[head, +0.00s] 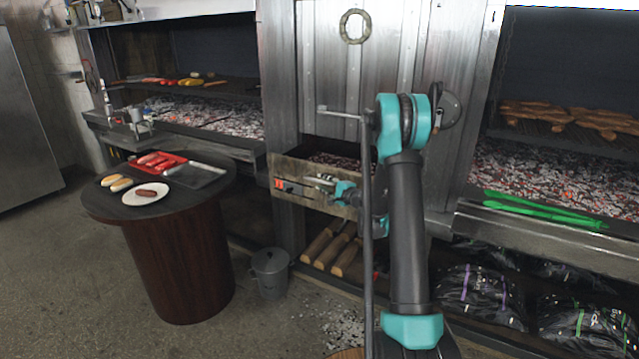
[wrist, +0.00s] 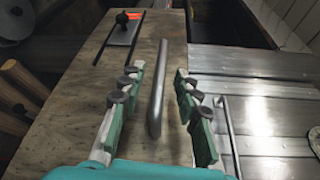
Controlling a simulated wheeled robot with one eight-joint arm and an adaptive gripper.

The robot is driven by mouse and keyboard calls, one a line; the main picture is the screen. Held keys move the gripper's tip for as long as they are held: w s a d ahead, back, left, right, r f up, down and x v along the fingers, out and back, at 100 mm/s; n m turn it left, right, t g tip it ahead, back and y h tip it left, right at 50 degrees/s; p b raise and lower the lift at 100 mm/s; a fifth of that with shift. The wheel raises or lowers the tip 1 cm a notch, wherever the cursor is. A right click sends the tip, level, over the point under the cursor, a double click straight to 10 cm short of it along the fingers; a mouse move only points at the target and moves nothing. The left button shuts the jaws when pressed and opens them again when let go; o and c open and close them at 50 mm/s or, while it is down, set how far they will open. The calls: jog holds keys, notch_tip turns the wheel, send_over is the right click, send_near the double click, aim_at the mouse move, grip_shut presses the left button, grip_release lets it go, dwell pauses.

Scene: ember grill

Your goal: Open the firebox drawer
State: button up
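The firebox drawer (head: 284,166) has a worn wooden front and stands partly out of the metal cabinet, with grey and glowing coals (head: 335,160) showing behind its front. In the wrist view the same wooden front (wrist: 60,115) carries a round metal bar handle (wrist: 156,112). My gripper (head: 324,183) is at the drawer front. In the wrist view my gripper (wrist: 158,80) is open, one finger on each side of the handle, with a gap visible on both sides.
A round table (head: 110,208) with food stands at the left, and a metal bucket (head: 270,272) is on the floor below the drawer. Firewood logs (head: 330,250) lie under the drawer. Bagged charcoal (head: 480,295) and green tongs (head: 545,211) are at the right.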

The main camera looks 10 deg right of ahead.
jog(key=v, duration=0.9)
jog(key=shift+s, duration=0.1)
jog(key=s+a+n+g+h, duration=0.1)
jog(key=s+a+n+g, duration=0.25)
jog(key=s, duration=0.55)
jog(key=s+a+n+g+h, duration=0.1)
jog(key=s+a+n+g, duration=0.3)
jog(key=s, duration=0.6)
jog(key=s+d+f+n+g+h, duration=0.1)
jog(key=s+d+f+n+h, duration=0.1)
jog(key=s, duration=0.5)
jog(key=s+d+f+n+h, duration=0.2)
jog(key=s+d, duration=0.1)
jog(key=s, duration=0.5)
jog(key=s+d+f+n+g+h, duration=0.1)
jog(key=s+d+f+n+h, duration=0.1)
jog(key=s, duration=0.5)
jog(key=shift+s+d+g+h, duration=0.25)
jog(key=shift+s+g+h, duration=0.1)
jog(key=shift+h, duration=0.15)
jog(key=shift+f, duration=0.15)
